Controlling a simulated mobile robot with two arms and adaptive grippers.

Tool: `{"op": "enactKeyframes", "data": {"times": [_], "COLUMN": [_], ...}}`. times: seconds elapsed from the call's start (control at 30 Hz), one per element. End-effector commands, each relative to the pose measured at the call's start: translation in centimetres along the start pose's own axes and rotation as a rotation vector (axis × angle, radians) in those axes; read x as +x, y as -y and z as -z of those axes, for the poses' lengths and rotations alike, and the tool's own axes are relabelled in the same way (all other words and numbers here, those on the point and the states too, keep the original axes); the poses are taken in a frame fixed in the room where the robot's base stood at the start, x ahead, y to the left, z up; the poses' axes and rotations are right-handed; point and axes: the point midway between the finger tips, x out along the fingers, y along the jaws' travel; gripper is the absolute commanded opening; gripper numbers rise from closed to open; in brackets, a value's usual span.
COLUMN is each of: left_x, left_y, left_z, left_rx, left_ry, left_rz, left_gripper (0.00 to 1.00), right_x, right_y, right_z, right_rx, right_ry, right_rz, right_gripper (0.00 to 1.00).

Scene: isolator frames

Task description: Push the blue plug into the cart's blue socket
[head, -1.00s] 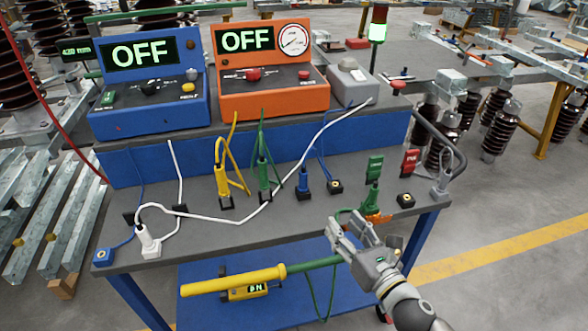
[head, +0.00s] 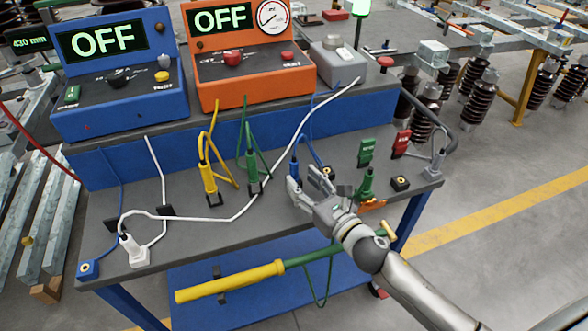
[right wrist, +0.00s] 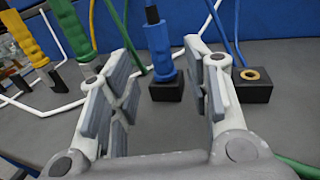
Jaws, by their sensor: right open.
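The blue plug (head: 294,169) stands upright in a black holder on the cart's grey top, partly hidden by my right gripper in the head view. In the right wrist view the blue plug (right wrist: 158,48) and its black holder (right wrist: 167,90) show ahead, between the spread fingers. My right gripper (head: 305,184) is open and empty, just in front of the plug; I see no contact. A blue socket block (head: 88,269) with a yellow-ringed hole sits at the cart top's front left corner. My left gripper is not in view.
A black block with a gold-ringed hole (right wrist: 250,75) stands right of the plug. Yellow (head: 209,183) and green (head: 253,172) plugs stand to its left. A white plug (head: 133,250) and white cable lie further left.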

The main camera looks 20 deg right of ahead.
Motion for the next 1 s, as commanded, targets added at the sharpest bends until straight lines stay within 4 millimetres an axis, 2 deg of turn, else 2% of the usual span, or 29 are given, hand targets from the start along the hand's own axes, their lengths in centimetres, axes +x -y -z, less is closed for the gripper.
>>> {"op": "enactKeyframes", "data": {"times": [0.1,0.2,0.4,0.7,1.0], "left_x": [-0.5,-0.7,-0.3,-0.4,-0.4], "left_y": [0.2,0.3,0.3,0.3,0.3], "left_z": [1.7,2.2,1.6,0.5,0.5], "left_rx": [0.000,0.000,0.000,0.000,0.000], "left_ry": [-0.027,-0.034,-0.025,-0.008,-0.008], "left_rz": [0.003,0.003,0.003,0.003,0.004], "left_gripper": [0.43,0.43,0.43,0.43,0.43], "right_x": [1.4,2.8,4.6,4.8,4.8], "right_y": [0.1,0.1,0.2,0.1,0.1], "right_z": [-0.7,-1.0,-0.7,-0.7,-0.8], "right_rx": [-0.001,0.000,0.000,0.001,0.001], "right_ry": [0.003,0.003,0.001,0.000,0.000], "right_rz": [0.001,0.000,0.000,0.000,0.000], "right_gripper": [0.45,0.45,0.45,0.45,0.06]}}
